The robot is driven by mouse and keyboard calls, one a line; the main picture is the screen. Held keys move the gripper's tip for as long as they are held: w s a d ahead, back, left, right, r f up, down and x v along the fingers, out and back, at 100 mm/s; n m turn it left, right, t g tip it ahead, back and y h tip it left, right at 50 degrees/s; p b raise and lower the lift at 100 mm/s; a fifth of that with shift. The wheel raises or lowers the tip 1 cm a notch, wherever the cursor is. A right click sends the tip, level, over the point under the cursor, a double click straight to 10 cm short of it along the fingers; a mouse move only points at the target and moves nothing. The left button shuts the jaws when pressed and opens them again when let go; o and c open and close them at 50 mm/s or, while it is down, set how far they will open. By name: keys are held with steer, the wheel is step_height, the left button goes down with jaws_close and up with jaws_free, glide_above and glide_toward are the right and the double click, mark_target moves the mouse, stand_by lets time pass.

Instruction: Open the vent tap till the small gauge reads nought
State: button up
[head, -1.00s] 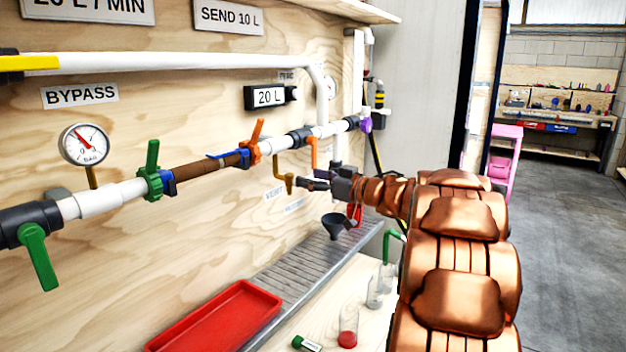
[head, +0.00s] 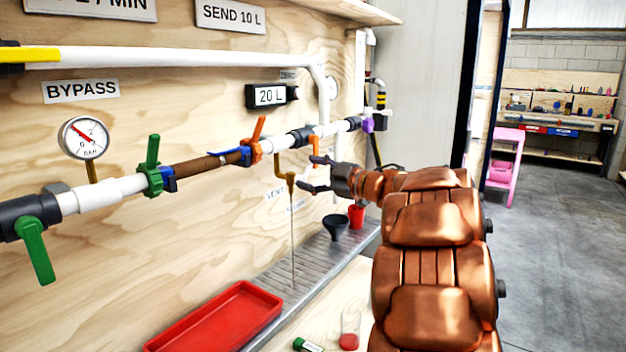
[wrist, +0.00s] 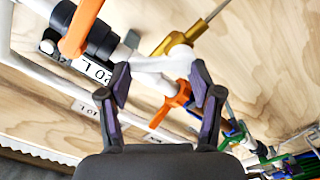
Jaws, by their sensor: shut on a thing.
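The brass vent tap (head: 291,179) hangs below the main pipe, beside the "VENT" label. A thin stream (head: 293,240) falls from it towards the metal grating. My gripper (head: 309,175) is at the tap, shut on it with its fingers some way apart; the wrist view shows the fingers (wrist: 160,80) around a pale, glaring part, so the grip itself is unclear. A round gauge (head: 83,138) marked BAR stands at the left; its needle points up-left and is too small to read surely. Another gauge (head: 332,87) is mostly hidden behind the white pipe.
A metal drip grating (head: 318,262) runs below, with a black funnel (head: 335,228) and a red cup (head: 356,216). A red tray (head: 225,318) lies at the front. Orange (head: 257,130) and green (head: 152,160) valve handles stick out from the pipe. Open floor lies at right.

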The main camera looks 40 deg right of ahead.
steer(key=shift+s+a+n+b, duration=0.1)
steer(key=shift+a+n+b, duration=0.15)
steer(key=shift+n+b, duration=0.7)
steer(key=shift+s+a+n+b, duration=0.15)
steer(key=shift+n+b, duration=0.4)
steer(key=shift+n, duration=0.85)
steer(key=shift+a+n+b, duration=0.3)
steer(key=shift+n+b, duration=0.45)
steer(key=shift+n, duration=0.4)
steer(key=shift+r, duration=0.1)
steer(key=o, duration=1.1)
steer(key=shift+o, duration=0.2)
steer(key=v, duration=1.2)
